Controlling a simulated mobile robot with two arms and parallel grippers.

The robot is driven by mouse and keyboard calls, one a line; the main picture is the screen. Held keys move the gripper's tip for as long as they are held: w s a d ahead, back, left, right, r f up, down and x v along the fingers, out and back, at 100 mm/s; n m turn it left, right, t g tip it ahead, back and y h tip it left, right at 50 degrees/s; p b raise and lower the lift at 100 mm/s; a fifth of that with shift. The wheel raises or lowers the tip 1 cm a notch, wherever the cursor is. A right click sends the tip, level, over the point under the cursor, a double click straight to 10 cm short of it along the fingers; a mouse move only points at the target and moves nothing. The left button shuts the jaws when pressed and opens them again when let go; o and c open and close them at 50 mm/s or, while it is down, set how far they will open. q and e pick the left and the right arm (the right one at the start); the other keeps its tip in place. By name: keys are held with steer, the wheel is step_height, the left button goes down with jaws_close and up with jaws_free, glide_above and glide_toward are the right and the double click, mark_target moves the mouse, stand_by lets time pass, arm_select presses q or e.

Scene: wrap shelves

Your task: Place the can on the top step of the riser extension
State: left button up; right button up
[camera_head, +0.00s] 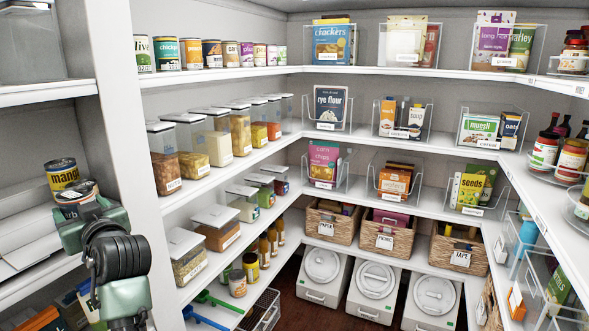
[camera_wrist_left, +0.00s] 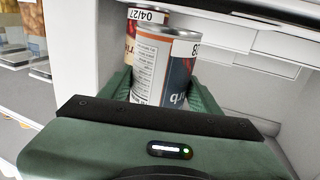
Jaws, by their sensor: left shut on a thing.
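My left gripper (camera_head: 82,212) is in the left shelf bay, shut on a can (camera_head: 75,190). In the left wrist view the can (camera_wrist_left: 165,65) stands upright between the two green fingers, with a white and dark blue label. A second can, with a yellow and dark "mango" label (camera_head: 62,173), is just behind it. This can also shows in the left wrist view (camera_wrist_left: 145,17), partly hidden by the held can. White stepped surfaces that look like the riser extension (camera_head: 22,222) lie to the left of the cans. The held can's underside is hidden. My right gripper is out of view.
A white upright panel (camera_head: 140,130) bounds the bay on the right. A shelf with a clear bin (camera_head: 30,45) is above. Several cans (camera_head: 190,54) and lidded containers (camera_head: 190,140) fill the neighbouring shelves. Free white surface lies left of the gripper.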

arm_select(q)
steer(key=s+d+f+m+t+h+b, duration=0.1)
steer(key=s+d+f+m+t+h, duration=0.3)
steer(key=d+f, duration=0.5)
steer(key=s+d+f+m+t+h, duration=0.25)
steer(key=s+d+f+h, duration=0.2)
steer(key=d+f, duration=0.4)
steer(key=s+d+f+m+h, duration=0.2)
steer(key=s+d+f, duration=0.1)
steer(key=s, duration=0.5)
steer(key=s+d+f+m+h+b, duration=0.1)
steer(key=s+d+f+h, duration=0.2)
steer(key=s, duration=0.5)
steer(key=shift+d+f+m, duration=0.35)
steer(key=shift+d+f, duration=0.45)
steer(key=shift+d, duration=0.05)
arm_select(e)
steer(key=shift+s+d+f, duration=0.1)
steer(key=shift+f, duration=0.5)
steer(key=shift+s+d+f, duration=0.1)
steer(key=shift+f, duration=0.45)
arm_select(q)
steer(key=shift+h, duration=0.25)
